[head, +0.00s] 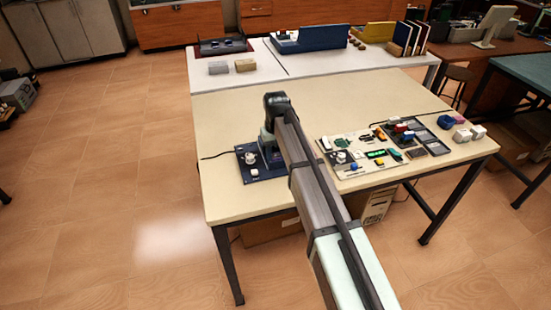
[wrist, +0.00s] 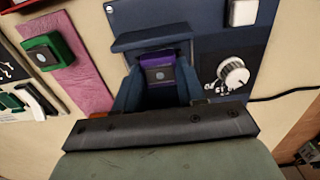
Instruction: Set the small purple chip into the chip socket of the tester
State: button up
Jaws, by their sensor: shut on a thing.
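The tester is a dark blue panel (wrist: 205,62) with a white round knob (wrist: 233,73) and a white square button (wrist: 243,12). It also shows at the left front of the table in the head view (head: 254,174). My gripper (wrist: 160,80) is over the panel, its two dark blue fingers shut on the small purple chip (wrist: 159,60), which has a dark grey face with a light dot. A raised dark blue bar (wrist: 152,38) lies just beyond the chip. The socket opening is hidden, and I cannot tell whether the chip touches it. My arm hides the chip in the head view.
In the wrist view, a green chip (wrist: 48,50) lies on a pink strip (wrist: 78,60) to the left. A cream board (head: 350,172) with several parts and a dark tray (head: 425,140) stand right of my arm. The table (head: 225,115) is clear behind the tester.

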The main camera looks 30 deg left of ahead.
aim_at(276, 155)
jog(key=shift+r, duration=3.25)
jog(key=o, duration=0.4)
jog(key=c, duration=0.3)
jog(key=w+d+m, duration=0.1)
jog(key=w+d, duration=0.4)
jog(key=w+d+m, duration=0.1)
jog(key=w+d, duration=0.4)
jog(key=d, duration=0.1)
jog(key=w+d+m, duration=0.1)
jog(key=w+d, duration=0.5)
jog(key=shift+r, duration=0.35)
jog(key=shift+c, duration=0.3)
jog(key=shift+w+d+r+n, duration=0.1)
jog(key=shift+w+d+n, duration=0.1)
jog(key=shift+w+n, duration=0.4)
jog(key=shift+w+d+r+n, duration=0.15)
jog(key=shift+w+n, duration=0.25)
jog(key=shift+w, duration=0.4)
jog(key=shift+w+d+f+n, duration=0.1)
jog(key=shift+w+d+n, duration=0.1)
jog(key=shift+w+n, duration=0.4)
